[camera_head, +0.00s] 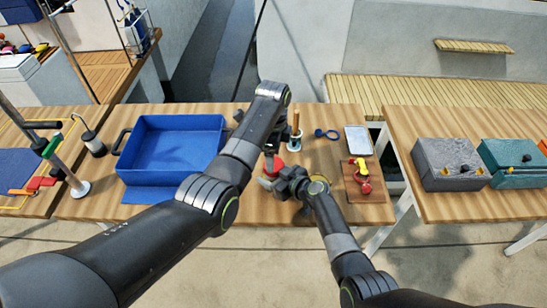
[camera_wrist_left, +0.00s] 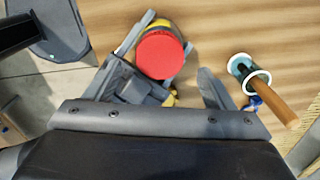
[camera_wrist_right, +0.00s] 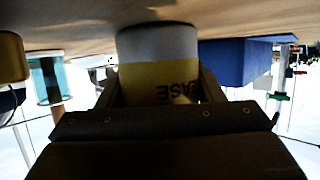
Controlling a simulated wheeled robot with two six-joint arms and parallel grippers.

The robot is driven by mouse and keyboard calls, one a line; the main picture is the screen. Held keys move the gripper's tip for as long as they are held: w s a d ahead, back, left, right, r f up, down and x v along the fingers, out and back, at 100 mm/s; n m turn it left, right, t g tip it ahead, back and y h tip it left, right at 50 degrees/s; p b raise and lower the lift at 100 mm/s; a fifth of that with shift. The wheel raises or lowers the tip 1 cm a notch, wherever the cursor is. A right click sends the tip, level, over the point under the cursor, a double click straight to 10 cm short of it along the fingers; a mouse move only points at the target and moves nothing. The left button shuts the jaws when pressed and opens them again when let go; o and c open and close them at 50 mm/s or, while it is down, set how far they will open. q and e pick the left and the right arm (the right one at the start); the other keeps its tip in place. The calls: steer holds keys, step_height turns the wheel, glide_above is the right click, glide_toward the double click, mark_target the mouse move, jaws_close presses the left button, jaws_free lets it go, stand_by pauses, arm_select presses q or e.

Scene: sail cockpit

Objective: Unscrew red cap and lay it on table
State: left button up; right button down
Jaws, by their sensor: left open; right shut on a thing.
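The grease jar (camera_wrist_right: 158,48) has a yellow band with dark lettering and a pale grey part. It stands on the wooden table with its red cap (camera_wrist_left: 160,53) on top; the cap also shows in the head view (camera_head: 272,165). My right gripper (camera_head: 272,181) is shut around the jar's side, as the right wrist view shows. I see no clear contact between left fingers and cap. In the head view my left arm hides much of that gripper.
A blue bin (camera_head: 172,150) stands left on the table (camera_head: 105,207). A brush handle (camera_wrist_left: 272,103) stands in a holder close to the jar. A blue ring-shaped item (camera_head: 325,134), a pale tray (camera_head: 357,140) and a board (camera_head: 365,190) with red-yellow hardware lie to the right.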

mark_target(274, 175)
arm_select(q)
steer(key=shift+r, duration=0.2)
steer(key=shift+c, duration=0.4)
steer(key=r+m, duration=0.1)
steer(key=m, duration=0.2)
steer(key=shift+r, duration=0.35)
steer(key=m, duration=0.1)
steer(key=r+m, duration=0.1)
steer(key=m, duration=0.1)
steer(key=shift+r+m, duration=0.3)
steer(key=shift+f, duration=3.95)
steer(key=c, duration=1)
steer(key=n, duration=0.6)
steer(key=shift+n, duration=0.3)
